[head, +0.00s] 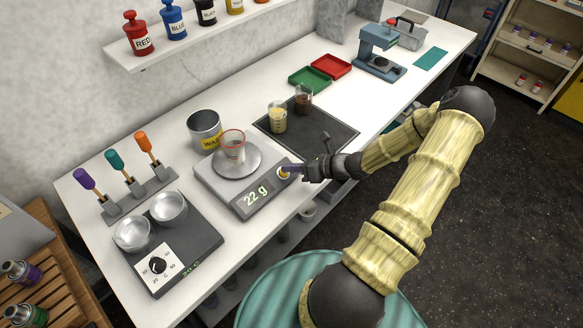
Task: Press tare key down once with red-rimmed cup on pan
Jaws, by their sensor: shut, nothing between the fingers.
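The red-rimmed cup (232,146), clear and upright, stands on the round metal pan (244,169) of the grey scale (211,182). The scale's display (256,196) reads 22 g. The tare key (284,172) shows as a yellowish spot at the right end of the scale's front panel. My gripper (289,169) is shut and empty, with its fingertips at the key. The fingertips partly cover the key, and I cannot tell whether they touch it or whether it is pressed down.
A metal waste pot (205,130) stands behind the scale. A dark tray (330,141) with two beakers lies behind my gripper. A dark two-bowl device (187,262) with a dial is at front left. Three coloured-handled tools stand in a rack (153,194). The white bench is bare between them.

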